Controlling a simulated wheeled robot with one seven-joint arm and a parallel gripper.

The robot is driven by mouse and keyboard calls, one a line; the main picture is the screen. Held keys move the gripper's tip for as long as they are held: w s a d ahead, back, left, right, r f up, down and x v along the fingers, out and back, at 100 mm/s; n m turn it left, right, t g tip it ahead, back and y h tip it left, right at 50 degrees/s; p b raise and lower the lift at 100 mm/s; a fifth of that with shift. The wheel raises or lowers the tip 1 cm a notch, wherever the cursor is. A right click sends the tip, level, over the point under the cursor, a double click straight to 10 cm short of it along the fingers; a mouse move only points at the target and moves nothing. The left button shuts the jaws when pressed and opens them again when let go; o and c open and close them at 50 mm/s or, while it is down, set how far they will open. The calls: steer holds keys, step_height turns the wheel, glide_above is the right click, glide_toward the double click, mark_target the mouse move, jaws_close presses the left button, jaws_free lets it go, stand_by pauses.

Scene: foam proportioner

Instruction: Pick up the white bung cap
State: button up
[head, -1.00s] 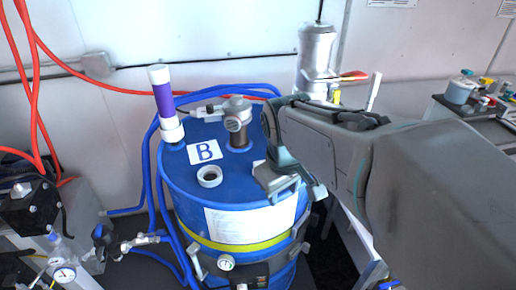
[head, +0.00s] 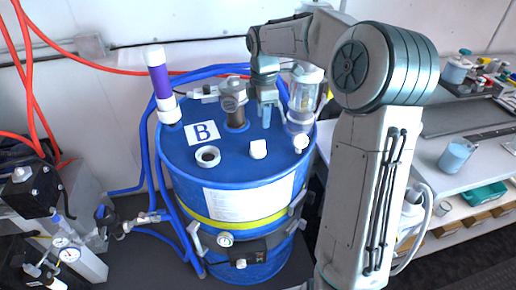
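A small white cap (head: 258,148), which looks like the bung cap, sits on the top of the blue drum (head: 180,160), right of the "B" label. A white ring-shaped fitting (head: 208,156) with a dark opening is on the drum top to its left. My gripper (head: 267,124) hangs pointing down over the back of the drum top. In the picture it is above and slightly right of the cap, apart from it. Nothing shows held in it. The gap between its fingers is not clear from this side.
A grey metal fitting (head: 233,105) stands on the drum left of my gripper. A clear cylinder (head: 305,95) and a small white knob (head: 300,143) are to the right. A purple-and-white tube (head: 161,83) rises at the drum's back left. A bench (head: 440,178) is at right.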

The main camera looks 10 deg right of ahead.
mark_target(260, 141)
step_height(260, 141, down, 6)
steer(key=shift+f, duration=0.1)
steer(key=shift+w+a+f+p, duration=0.2)
steer(key=shift+f+p, duration=0.2)
steer(key=shift+f, duration=0.9)
steer(key=shift+w+a+f+p, duration=0.15)
steer(key=shift+f+p, duration=0.25)
steer(key=shift+f, duration=0.85)
steer(key=shift+s, duration=0.1)
jaws_close()
